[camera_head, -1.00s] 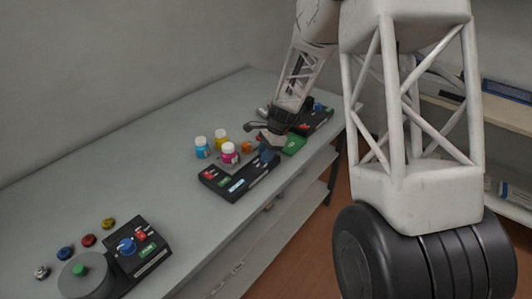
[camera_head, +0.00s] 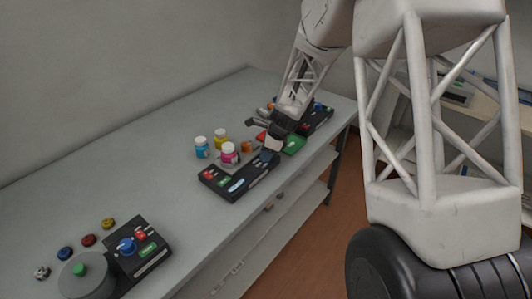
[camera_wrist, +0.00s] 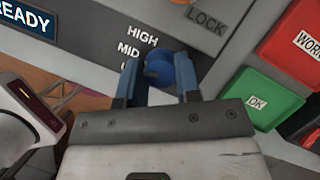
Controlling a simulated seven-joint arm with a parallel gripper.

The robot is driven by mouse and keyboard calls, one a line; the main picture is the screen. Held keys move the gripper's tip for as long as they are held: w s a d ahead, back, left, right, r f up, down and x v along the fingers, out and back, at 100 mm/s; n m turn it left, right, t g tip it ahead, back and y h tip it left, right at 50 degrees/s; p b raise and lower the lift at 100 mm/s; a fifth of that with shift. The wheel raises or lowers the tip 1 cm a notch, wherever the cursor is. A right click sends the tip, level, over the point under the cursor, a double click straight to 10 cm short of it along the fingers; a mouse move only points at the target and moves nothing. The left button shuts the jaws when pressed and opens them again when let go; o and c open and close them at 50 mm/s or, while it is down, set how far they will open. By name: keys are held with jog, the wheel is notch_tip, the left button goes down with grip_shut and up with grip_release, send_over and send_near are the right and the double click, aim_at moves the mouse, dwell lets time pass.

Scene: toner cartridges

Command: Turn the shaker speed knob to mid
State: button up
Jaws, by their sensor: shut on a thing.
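The blue shaker speed knob (camera_wrist: 158,68) sits on a grey panel in the wrist view, beside the printed labels HIGH and MID; a third label below is mostly hidden by my gripper. My gripper (camera_wrist: 157,78) has its two blue-grey fingers on either side of the knob and is shut on it. Which label the knob points at cannot be told. In the head view my gripper (camera_head: 270,150) reaches down to the far end of the dark shaker device (camera_head: 232,184), largely hiding the knob.
A green OK tray (camera_wrist: 259,99) and a red WORK tray (camera_wrist: 299,36) lie right of the panel in the wrist view. Several small bottles (camera_head: 229,153) stand behind the device. Another dark device with a blue knob (camera_head: 127,245) stands at the front left. The table between is clear.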

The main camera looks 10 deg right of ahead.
jog(key=shift+m+t, duration=0.5)
jog(key=shift+m, duration=0.8)
jog(key=o, duration=0.6)
jog(key=shift+o, duration=0.2)
jog(key=shift+r, duration=0.1)
jog(key=v, duration=0.7)
jog(key=shift+r, duration=0.35)
jog(key=shift+s, duration=0.15)
